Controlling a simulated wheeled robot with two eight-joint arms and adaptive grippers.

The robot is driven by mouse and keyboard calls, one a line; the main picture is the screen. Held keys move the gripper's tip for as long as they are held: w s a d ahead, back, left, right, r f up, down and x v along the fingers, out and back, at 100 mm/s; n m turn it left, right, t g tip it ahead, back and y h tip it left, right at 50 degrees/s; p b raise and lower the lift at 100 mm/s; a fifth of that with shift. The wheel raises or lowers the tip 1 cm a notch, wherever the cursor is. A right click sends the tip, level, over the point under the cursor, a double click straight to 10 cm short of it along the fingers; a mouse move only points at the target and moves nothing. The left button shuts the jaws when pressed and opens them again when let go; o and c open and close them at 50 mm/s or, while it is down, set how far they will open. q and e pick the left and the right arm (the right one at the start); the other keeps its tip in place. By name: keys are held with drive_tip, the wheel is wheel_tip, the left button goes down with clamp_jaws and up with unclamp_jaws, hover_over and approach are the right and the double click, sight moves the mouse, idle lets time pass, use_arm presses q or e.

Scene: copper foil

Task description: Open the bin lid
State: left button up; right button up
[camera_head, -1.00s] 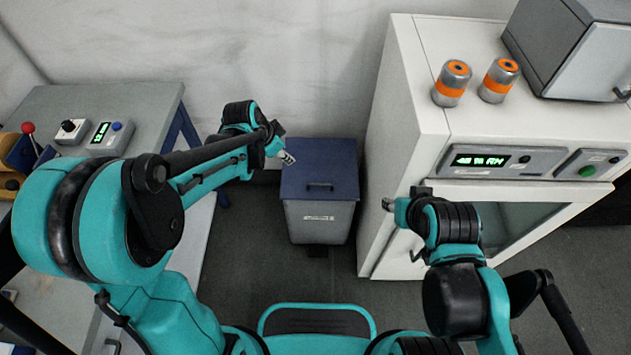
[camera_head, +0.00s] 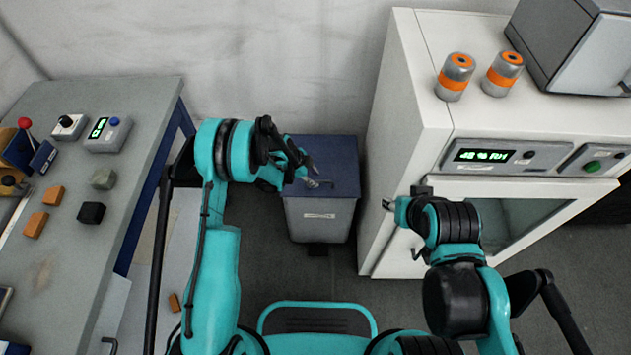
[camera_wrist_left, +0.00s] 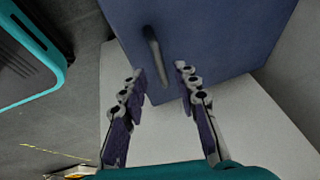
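The bin (camera_head: 318,218) is a grey box with a flat dark blue lid (camera_head: 335,160), standing on the floor against the back wall. The lid lies shut. My left gripper (camera_head: 314,176) is over the lid's front part and hides some of the handle area. In the left wrist view the dark bar handle (camera_wrist_left: 155,55) runs across the blue lid just ahead of my left gripper (camera_wrist_left: 162,82). Its fingers are spread apart, with the handle's near end close to the gap. Contact cannot be told. My right gripper (camera_head: 388,205) is near the white cabinet's front; its fingers are too small to read.
A white cabinet (camera_head: 410,120) stands close to the bin's right, with two orange-banded cans (camera_head: 455,77) on top. A grey workbench (camera_head: 130,165) with small blocks and control boxes is at the left. Floor before the bin is open.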

use_arm(q)
drive_tip(key=shift+x, duration=1.2)
drive_tip(key=shift+c, duration=0.4)
clamp_jaws()
drive_tip(key=shift+r, duration=0.15)
